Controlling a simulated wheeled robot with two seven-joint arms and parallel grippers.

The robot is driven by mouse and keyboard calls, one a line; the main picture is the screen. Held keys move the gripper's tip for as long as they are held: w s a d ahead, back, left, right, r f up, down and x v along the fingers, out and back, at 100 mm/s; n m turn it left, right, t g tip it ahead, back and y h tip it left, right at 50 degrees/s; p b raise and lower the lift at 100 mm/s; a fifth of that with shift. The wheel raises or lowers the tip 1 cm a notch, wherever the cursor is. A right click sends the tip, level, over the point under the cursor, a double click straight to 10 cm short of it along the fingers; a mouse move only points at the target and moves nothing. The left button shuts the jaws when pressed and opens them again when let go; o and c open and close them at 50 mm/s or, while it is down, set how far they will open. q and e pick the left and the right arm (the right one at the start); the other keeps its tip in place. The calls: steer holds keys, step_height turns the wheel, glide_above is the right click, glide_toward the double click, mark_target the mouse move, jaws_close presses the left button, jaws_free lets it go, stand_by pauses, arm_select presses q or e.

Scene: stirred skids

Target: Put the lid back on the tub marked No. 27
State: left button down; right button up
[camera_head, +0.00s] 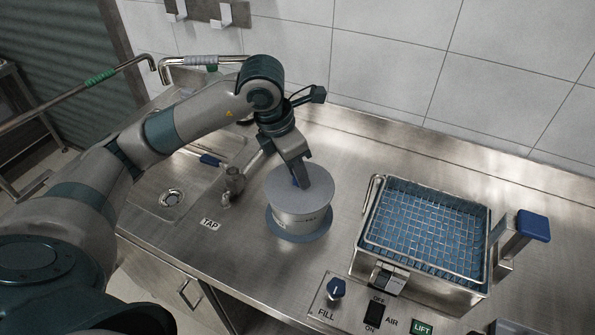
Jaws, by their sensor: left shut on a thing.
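A light grey tub (298,221) with dark print on its side stands on a blue-grey round base (284,234) in the middle of the steel counter. The print is too small to read for certain. A flat round grey lid (284,186) lies across the top of the tub, roughly level. I cannot tell whether it is seated or just above the rim. My left gripper (299,181) reaches down from above and is shut on the lid by its blue grip, which is mostly hidden by the fingers. My right gripper is not in view.
Right of the tub is a metal tank (368,262) with a blue-lined wire basket (425,232). A FILL knob (336,289) and an AIR switch (374,313) sit in front. A sink (170,197) and a small metal tap (234,182) are to the left. The tiled wall is behind.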

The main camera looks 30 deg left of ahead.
arm_select(q)
steer(key=shift+b, duration=0.35)
stand_by(0.8)
stand_by(0.4)
steer(key=c, duration=1.3)
jaws_free()
steer(key=shift+c, duration=0.2)
steer(key=shift+o, duration=0.6)
steer(key=o, duration=0.3)
steer(key=shift+o, duration=0.2)
steer(key=shift+r, duration=0.15)
steer(key=shift+r+p, duration=1.7)
steer(key=shift+r, duration=1.65)
